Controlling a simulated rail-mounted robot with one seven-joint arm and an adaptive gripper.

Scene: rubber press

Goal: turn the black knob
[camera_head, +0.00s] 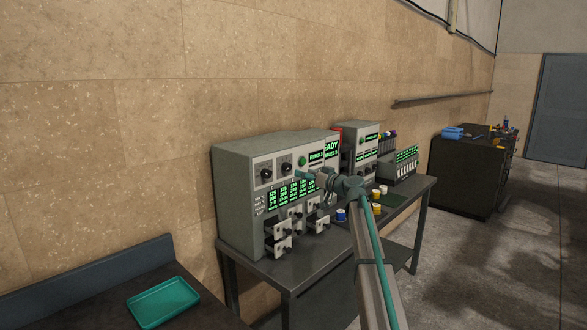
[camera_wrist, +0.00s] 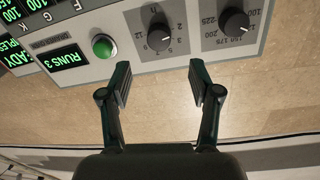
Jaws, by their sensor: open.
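Two black knobs sit on the upper front panel of the grey machine (camera_head: 236,192). In the head view one knob (camera_head: 266,173) is at the left and the other knob (camera_head: 286,168) is just right of it. In the wrist view, which looks upside down, one knob (camera_wrist: 159,38) with small-number marks is left and the other knob (camera_wrist: 235,22), with marks up to 225, is right. My gripper (camera_wrist: 162,80) is open and empty, its fingertips below both knobs in that view and apart from them. In the head view its fingers are hard to make out.
A green button (camera_wrist: 104,46) and lit green displays are beside the knobs. Small open drawers (camera_head: 279,245) stick out below the panel. Colored jars (camera_head: 341,215) stand on the table near my arm. A green tray (camera_head: 163,301) lies on the left counter.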

